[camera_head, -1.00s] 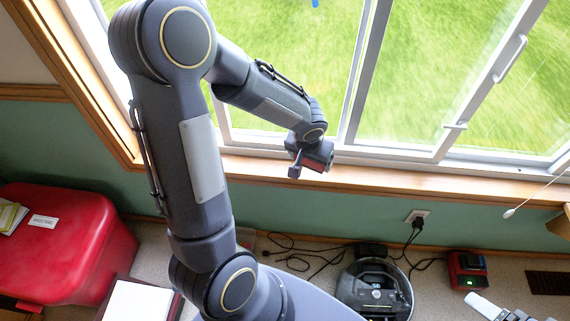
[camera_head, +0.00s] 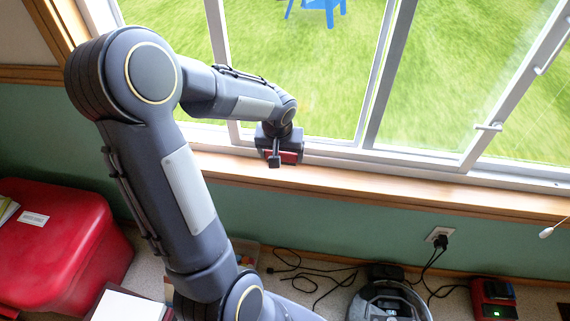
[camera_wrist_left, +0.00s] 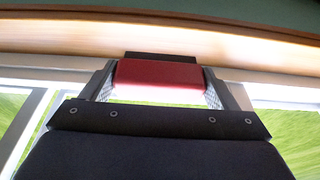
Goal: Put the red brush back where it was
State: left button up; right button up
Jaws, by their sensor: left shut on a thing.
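My left gripper (camera_head: 274,160) is at the window, just above the wooden sill. It is shut on the red brush (camera_head: 289,157), which shows as a small red block below the wrist in the head view. In the left wrist view the red brush (camera_wrist_left: 158,76) sits between the two fingers of the left gripper (camera_wrist_left: 160,85), with a dark strip along its far edge. I cannot tell whether the brush touches the sill. My right gripper is not in view.
A red chest (camera_head: 50,245) stands at the left. On the floor are a round robot vacuum (camera_head: 388,302), black cables (camera_head: 310,275) and a red charger-like box (camera_head: 494,298). An outlet (camera_head: 439,237) is on the green wall.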

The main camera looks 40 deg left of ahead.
pick_arm(q)
jog(key=w+f, duration=0.1)
jog(key=w+a+f, duration=0.1)
jog(key=f, duration=0.1)
jog(key=w+f, duration=0.1)
jog(key=f, duration=0.1)
jog(key=shift+w+a+b, duration=0.25)
jog(key=shift+a+b, duration=0.05)
jog(key=shift+b, duration=0.05)
jog(key=shift+b+x, duration=0.45)
jog(key=shift+x, duration=1.5)
jog(key=shift+s+d, duration=0.1)
jog(key=shift+s, duration=0.05)
jog(key=shift+f, duration=0.1)
jog(key=shift+f, duration=0.15)
jog(key=o, duration=0.9)
